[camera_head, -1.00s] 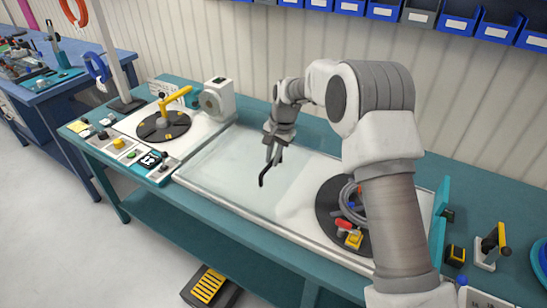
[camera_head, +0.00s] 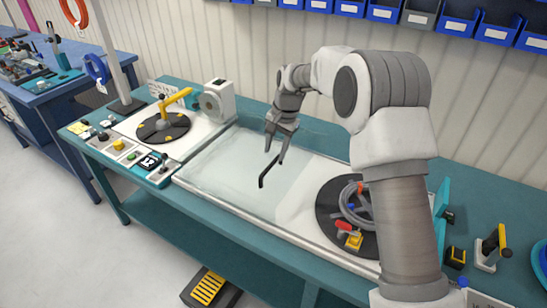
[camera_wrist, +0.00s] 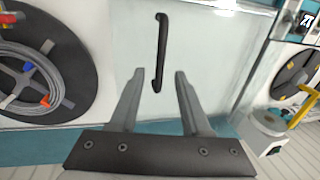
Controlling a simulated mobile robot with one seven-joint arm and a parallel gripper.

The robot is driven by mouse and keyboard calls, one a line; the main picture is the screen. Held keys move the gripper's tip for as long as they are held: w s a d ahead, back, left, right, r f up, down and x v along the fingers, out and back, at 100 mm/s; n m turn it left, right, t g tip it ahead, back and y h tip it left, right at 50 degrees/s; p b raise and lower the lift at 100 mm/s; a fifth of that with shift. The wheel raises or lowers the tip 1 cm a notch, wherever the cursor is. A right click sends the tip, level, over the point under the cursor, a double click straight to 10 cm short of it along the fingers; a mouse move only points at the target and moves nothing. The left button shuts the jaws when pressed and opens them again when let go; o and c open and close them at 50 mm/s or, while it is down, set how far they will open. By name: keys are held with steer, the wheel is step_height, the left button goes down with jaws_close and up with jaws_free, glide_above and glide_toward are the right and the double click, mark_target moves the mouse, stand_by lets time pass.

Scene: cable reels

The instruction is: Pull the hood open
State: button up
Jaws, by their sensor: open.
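The hood (camera_head: 222,163) is a clear, pale sliding-looking panel over the middle of the bench; it also shows in the wrist view (camera_wrist: 205,50). It lies over the bench between the two round black discs. Its handle (camera_head: 264,178) is a slim black bar, which also shows in the wrist view (camera_wrist: 162,45). My gripper (camera_head: 275,156) is open and empty at the handle's far end. In the wrist view, the handle's lower end appears between my two fingertips (camera_wrist: 160,76). I cannot tell whether a finger touches it.
A black reel disc with grey cable (camera_head: 328,212) lies to the right. A disc with a yellow crank (camera_head: 163,128) and a white roll unit (camera_head: 214,101) are at the left. Push buttons (camera_head: 118,144) line the left front. Blue bins (camera_head: 385,10) hang behind.

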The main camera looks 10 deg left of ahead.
step_height(320, 180, up, 13)
steer(key=s+d, duration=0.1)
steer(key=d, duration=0.1)
steer(key=shift+d, duration=0.25)
steer(key=shift+r, duration=0.1)
steer(key=s+d+r+n+t+h, duration=0.1)
steer(key=s+d+r, duration=0.45)
steer(key=s, duration=0.25)
steer(key=s+d+r+n+t, duration=0.1)
steer(key=s+d+r+t, duration=0.1)
steer(key=s+d+r, duration=0.45)
steer(key=s+d+f+n+t, duration=0.1)
steer(key=s+d+f, duration=0.2)
steer(key=s, duration=0.7)
steer(key=s+d+f+n+h, duration=0.1)
steer(key=s+d+f, duration=0.3)
steer(key=s, duration=0.5)
steer(key=shift+s+d+f+t, duration=0.25)
steer(key=shift+s+d+t, duration=0.15)
steer(key=shift+d, duration=0.25)
